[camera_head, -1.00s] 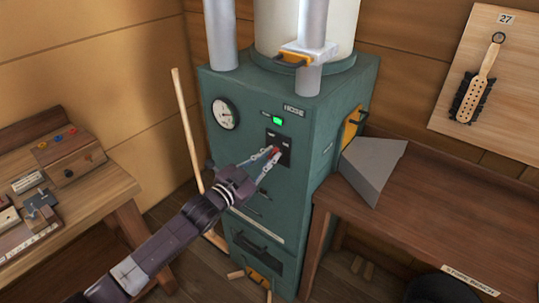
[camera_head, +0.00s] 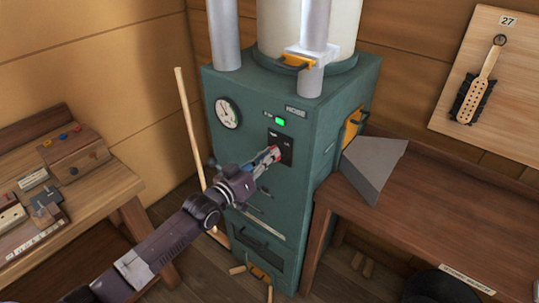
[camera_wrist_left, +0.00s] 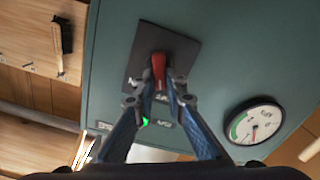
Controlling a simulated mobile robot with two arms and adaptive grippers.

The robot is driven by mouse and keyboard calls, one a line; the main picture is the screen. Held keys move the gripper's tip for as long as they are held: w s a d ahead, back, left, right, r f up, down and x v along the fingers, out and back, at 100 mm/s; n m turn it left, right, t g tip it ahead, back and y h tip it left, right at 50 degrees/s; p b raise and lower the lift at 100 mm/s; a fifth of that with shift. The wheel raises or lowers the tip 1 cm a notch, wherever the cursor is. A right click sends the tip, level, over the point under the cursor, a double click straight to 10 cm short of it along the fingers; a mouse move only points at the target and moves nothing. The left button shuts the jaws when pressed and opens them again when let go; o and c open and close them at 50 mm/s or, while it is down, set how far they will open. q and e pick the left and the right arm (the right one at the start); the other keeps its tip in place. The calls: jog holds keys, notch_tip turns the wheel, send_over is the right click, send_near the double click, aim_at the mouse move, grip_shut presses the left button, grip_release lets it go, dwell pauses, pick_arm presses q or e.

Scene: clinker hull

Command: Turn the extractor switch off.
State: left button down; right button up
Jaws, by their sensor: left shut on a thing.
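The extractor switch is a red lever (camera_wrist_left: 159,68) on a black plate (camera_head: 286,150) on the front of the green extractor cabinet (camera_head: 262,184). The plate also shows in the left wrist view (camera_wrist_left: 185,50). My left gripper (camera_head: 274,154) reaches the plate from the lower left. In the left wrist view its fingertips (camera_wrist_left: 160,82) are closed on the red lever from both sides. A green lamp (camera_head: 281,122) glows above the plate. The labels on the plate are too small to read. My right gripper is in neither view.
A round dial gauge (camera_head: 227,113) sits left of the switch on the cabinet. A wooden broom handle (camera_head: 187,120) leans at the cabinet's left. A grey hood (camera_head: 374,168) and a bench (camera_head: 440,205) stand at the right, another workbench (camera_head: 110,190) at the left.

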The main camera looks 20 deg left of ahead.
pick_arm(q)
jog(key=shift+n, duration=0.4)
jog(key=c, duration=2)
grip_release()
jog(key=shift+o, duration=0.2)
jog(key=shift+s, duration=0.1)
jog(key=v, duration=1.2)
jog(key=shift+f, duration=0.1)
